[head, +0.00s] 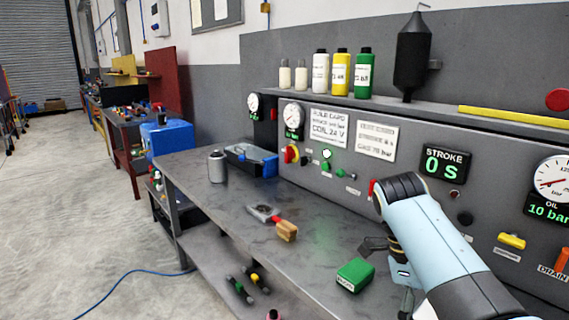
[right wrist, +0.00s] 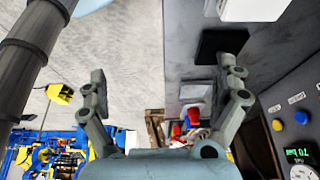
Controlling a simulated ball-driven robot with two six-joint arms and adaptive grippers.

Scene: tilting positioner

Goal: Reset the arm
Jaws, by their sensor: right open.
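My right arm (head: 430,240) comes in from the lower right of the head view, light blue with a black joint, in front of the control panel. Dark gripper parts (head: 376,245) show beside it above the bench, partly hidden by the arm. In the right wrist view my right gripper (right wrist: 165,80) has its two grey fingers spread wide apart with nothing between them. My left gripper is in neither view.
The panel (head: 400,165) with gauges and buttons stands behind. Bare floor (head: 80,220) lies left.

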